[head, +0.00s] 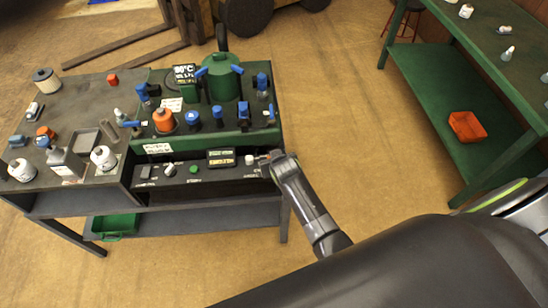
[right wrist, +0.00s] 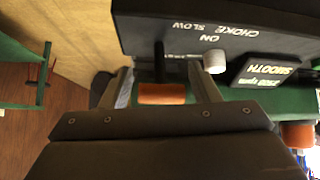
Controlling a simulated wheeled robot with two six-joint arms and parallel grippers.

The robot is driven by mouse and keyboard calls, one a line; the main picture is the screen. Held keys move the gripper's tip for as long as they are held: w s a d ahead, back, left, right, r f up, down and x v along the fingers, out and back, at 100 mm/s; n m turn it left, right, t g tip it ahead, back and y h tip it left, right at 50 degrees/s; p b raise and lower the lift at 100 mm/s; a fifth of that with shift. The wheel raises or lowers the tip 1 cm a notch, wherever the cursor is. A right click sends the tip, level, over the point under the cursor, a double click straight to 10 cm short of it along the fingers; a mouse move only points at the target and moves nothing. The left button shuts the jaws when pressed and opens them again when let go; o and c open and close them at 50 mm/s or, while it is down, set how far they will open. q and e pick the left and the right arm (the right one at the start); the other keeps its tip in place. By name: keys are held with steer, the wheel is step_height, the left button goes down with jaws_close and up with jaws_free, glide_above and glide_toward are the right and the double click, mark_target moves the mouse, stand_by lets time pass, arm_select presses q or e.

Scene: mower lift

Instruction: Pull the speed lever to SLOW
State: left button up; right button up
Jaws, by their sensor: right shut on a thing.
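The control panel (head: 215,172) is the dark front strip of the bench in the head view, with a small display and knobs. In the right wrist view the panel (right wrist: 135,35) appears upside down, with the words SLOW, CHOKE and ON. The speed lever (right wrist: 162,94) has an orange grip on a black stem, close to the SLOW marking. My right gripper (right wrist: 165,92) is shut on the orange grip, one finger on each side. In the head view this gripper (head: 268,161) is at the panel's right end and covers the lever's surroundings. My left gripper is not in view.
A white knob (right wrist: 215,61) stands close beside one right finger. The display (right wrist: 268,72) reads SMOOTH and 2500 rpm. A green machine (head: 222,82) with blue and orange fittings rises behind the panel. A green shelf (head: 450,100) stands at right; open floor lies between.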

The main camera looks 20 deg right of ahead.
steer(key=shift+s+a+f+t+b, duration=0.1)
steer(key=shift+s+t+b, duration=0.1)
steer(key=shift+t+b, duration=0.35)
steer(key=shift+t, duration=0.25)
steer(key=o, duration=1.4)
steer(key=shift+s, duration=0.1)
